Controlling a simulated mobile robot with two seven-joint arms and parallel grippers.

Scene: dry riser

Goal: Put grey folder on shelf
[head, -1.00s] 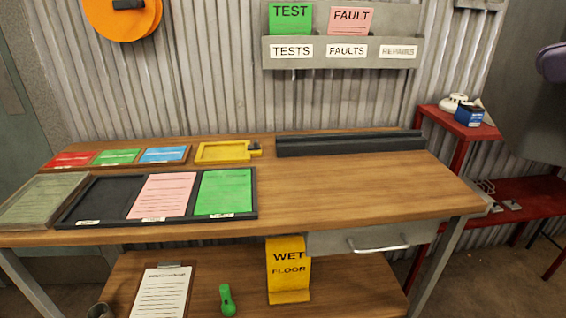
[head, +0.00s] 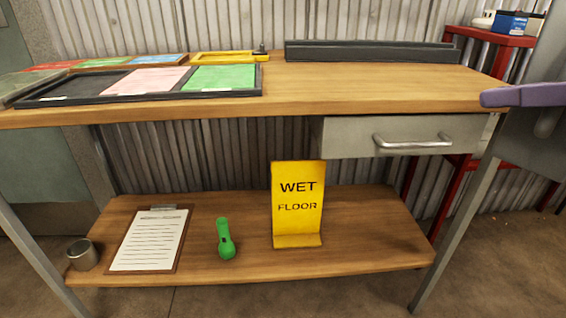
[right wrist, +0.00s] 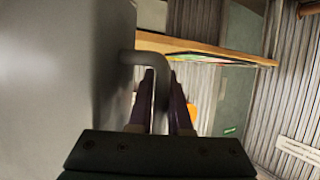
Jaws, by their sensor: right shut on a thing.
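A flat grey-green item (head: 28,86), which looks like a folder, lies at the left end of the bench top, cut by the picture edge. The lower wooden shelf (head: 370,235) is below the bench. My right gripper (right wrist: 162,80) has purple fingers shut on a bent grey handle (right wrist: 158,62) that comes off a broad grey panel (right wrist: 65,80). In the head view the purple part of the right gripper (head: 522,95) is at the right edge, well away from the folder. I cannot tell what the panel belongs to. My left gripper is not in view.
The shelf holds a metal cup (head: 82,255), a clipboard (head: 150,240), a green torch (head: 225,240) and a yellow wet-floor sign (head: 298,205). A black tray (head: 60,97) with pink and green sheets lies on the bench. The shelf's right end is clear.

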